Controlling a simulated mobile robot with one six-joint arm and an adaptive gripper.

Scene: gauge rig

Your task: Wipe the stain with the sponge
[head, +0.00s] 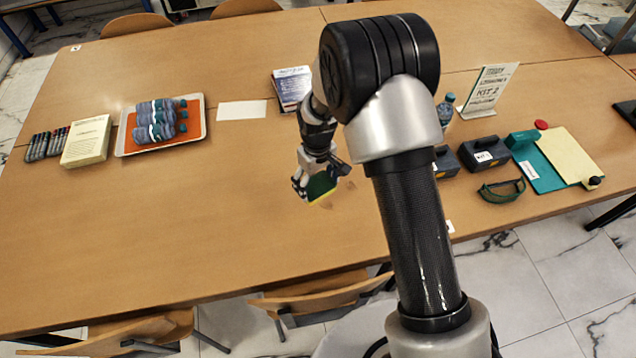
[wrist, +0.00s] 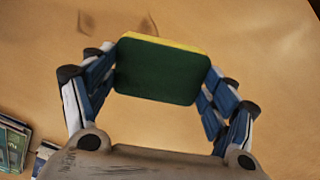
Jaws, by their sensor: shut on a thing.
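My gripper (head: 321,183) is over the middle of the wooden table and shut on the sponge (head: 320,187). In the wrist view, my gripper (wrist: 160,75) has one finger on each side of the sponge (wrist: 158,72). The sponge has a dark green face towards the camera and a yellow layer along its far edge. A faint brown stain (wrist: 95,26) marks the table just beyond the sponge in the wrist view. In the head view, I cannot tell whether the sponge touches the table.
The table (head: 200,230) is bare to the left and front of my gripper. A booklet stack (head: 292,87) lies behind my gripper. Dark boxes (head: 484,153) and a teal clipboard (head: 540,170) lie at the right.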

